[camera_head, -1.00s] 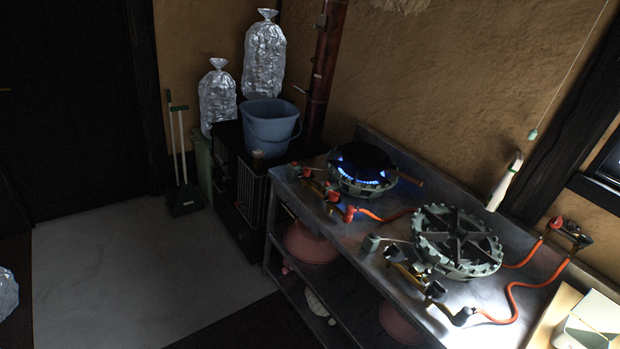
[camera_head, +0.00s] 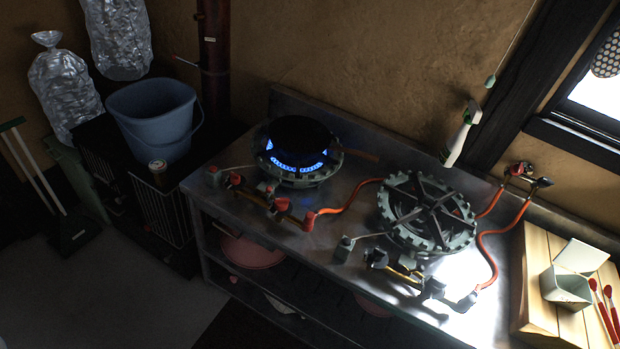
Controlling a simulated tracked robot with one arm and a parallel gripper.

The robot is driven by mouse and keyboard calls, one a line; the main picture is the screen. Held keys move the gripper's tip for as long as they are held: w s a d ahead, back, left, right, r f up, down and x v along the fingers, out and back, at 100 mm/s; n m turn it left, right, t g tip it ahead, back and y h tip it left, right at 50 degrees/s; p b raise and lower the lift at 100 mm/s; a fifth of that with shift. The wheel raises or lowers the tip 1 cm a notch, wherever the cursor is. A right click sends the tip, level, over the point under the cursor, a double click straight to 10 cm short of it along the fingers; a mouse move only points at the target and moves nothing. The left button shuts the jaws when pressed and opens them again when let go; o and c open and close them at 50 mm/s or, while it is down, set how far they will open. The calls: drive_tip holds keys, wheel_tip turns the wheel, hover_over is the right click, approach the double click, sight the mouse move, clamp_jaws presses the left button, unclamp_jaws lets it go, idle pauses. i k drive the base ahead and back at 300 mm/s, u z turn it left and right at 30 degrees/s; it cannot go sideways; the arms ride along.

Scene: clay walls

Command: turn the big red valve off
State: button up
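The left gas burner (camera_head: 298,160) on the metal counter has a ring of blue flame under a dark pan or plate. Red valve parts sit along its front pipe: a red knob (camera_head: 309,221) by the orange hose, a red handle (camera_head: 282,204) and a smaller red handle (camera_head: 235,180). I cannot tell for sure which is the big red valve. A red-handled gas tap (camera_head: 521,168) is at the wall on the right, with orange hoses running from it. My gripper is not in view.
A second, unlit burner (camera_head: 427,212) stands on the metal counter (camera_head: 350,280). A wooden board (camera_head: 540,290) with a pale box is at right. A white-green lighter-like object (camera_head: 461,135) hangs on the wall. A blue bucket (camera_head: 155,118) stands at left. Floor is free at lower left.

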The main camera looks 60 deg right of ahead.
sight(281, 204)
drive_tip(key=z, duration=0.5)
drive_tip(key=i, duration=1.05)
drive_tip(key=z, duration=0.65)
drive_tip(key=k, duration=0.7)
drive_tip(key=z, duration=0.2)
drive_tip(key=i, duration=0.8)
drive_tip(key=u, duration=0.1)
